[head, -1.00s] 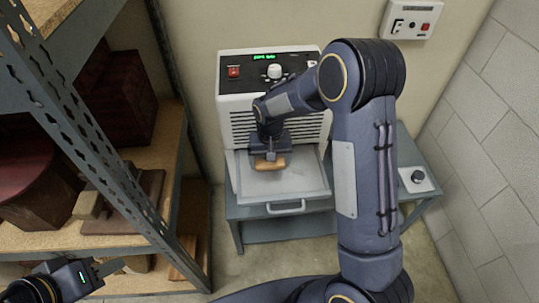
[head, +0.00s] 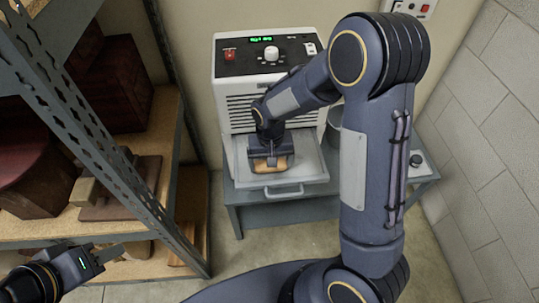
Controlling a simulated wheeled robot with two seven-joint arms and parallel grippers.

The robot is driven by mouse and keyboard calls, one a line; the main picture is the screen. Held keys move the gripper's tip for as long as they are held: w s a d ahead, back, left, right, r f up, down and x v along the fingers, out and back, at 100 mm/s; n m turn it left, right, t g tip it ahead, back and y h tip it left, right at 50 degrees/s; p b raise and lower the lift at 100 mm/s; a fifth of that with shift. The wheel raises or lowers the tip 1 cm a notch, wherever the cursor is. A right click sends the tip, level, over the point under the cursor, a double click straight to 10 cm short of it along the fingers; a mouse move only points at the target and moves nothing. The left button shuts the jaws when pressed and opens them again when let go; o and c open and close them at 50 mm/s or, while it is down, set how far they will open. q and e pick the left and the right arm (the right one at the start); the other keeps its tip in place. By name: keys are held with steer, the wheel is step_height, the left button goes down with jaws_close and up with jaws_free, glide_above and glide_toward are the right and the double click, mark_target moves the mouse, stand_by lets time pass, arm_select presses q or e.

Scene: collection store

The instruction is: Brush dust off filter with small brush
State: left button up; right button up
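The filter (head: 308,165) is a pale flat panel in a light frame, drawn out at the front of a white machine with a handle on its near edge. My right gripper (head: 271,158) is over the filter's left part, shut on a small tan block-like brush (head: 285,163). The brush is low over the panel; its bristles are hidden, and I cannot tell whether they touch. No separate dust shows clearly. My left gripper (head: 108,254) is at the lower left by the shelf, apart from the filter; its finger gap is unclear.
The white machine (head: 226,85) with a black control panel stands on a grey table (head: 285,215) against the wall. A grey round container (head: 333,125) stands behind my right arm. Metal shelving (head: 95,140) with dark red objects fills the left; a block wall closes the right.

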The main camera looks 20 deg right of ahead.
steer(key=shift+s+a, duration=0.2)
steer(key=shift+s, duration=0.4)
steer(key=shift+w+a, duration=0.2)
steer(key=shift+a, duration=0.5)
steer(key=shift+w+d, duration=0.2)
steer(key=shift+w, duration=0.55)
steer(key=shift+w+d, duration=0.15)
steer(key=shift+w, duration=0.65)
steer(key=shift+w+d, duration=0.2)
steer(key=shift+w, duration=0.55)
steer(key=shift+w+d+f+p, duration=0.15)
steer(key=shift+w+d, duration=0.1)
steer(key=shift+w, duration=0.7)
steer(key=shift+w+d+r+p, duration=0.1)
steer(key=shift+w+d, duration=0.1)
steer(key=shift+w, duration=0.7)
steer(key=shift+w+d+f+p, duration=0.15)
steer(key=shift+w+d, duration=0.1)
steer(key=shift+w, duration=0.7)
steer(key=shift+r, duration=0.1)
step_height(320, 180, up, 6)
steer(key=p, duration=0.4)
steer(key=shift+w+r, duration=0.2)
steer(key=shift+r, duration=0.05)
steer(key=shift+r+p, duration=1.15)
steer(key=shift+r, duration=0.35)
